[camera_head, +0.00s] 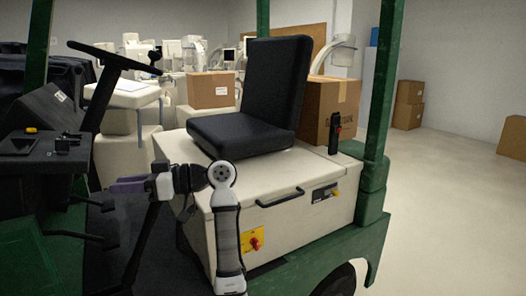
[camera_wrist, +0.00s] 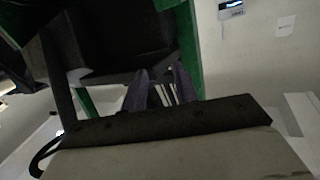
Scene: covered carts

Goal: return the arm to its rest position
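My arm (camera_head: 226,235) rises at the front of the cart and bends left at its upper joint. My gripper (camera_head: 118,186) points left, in front of the cart's steering column, with its purplish fingers partly seen. In the wrist view its two fingers (camera_wrist: 161,70) stand apart with a gap between them, and I see nothing held there. The black seat (camera_head: 240,130) and pale seat box (camera_head: 285,180) of the green cart are behind and right of the arm. How near the gripper is to the cart's parts I cannot tell.
A steering wheel (camera_head: 112,56) and dark dashboard (camera_head: 42,150) are at the left. A green post (camera_head: 386,80) stands at the right. A black-handled lever (camera_head: 335,132) rises from the seat box. Cardboard boxes (camera_head: 211,90) stand behind. The floor at the right (camera_head: 455,210) is clear.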

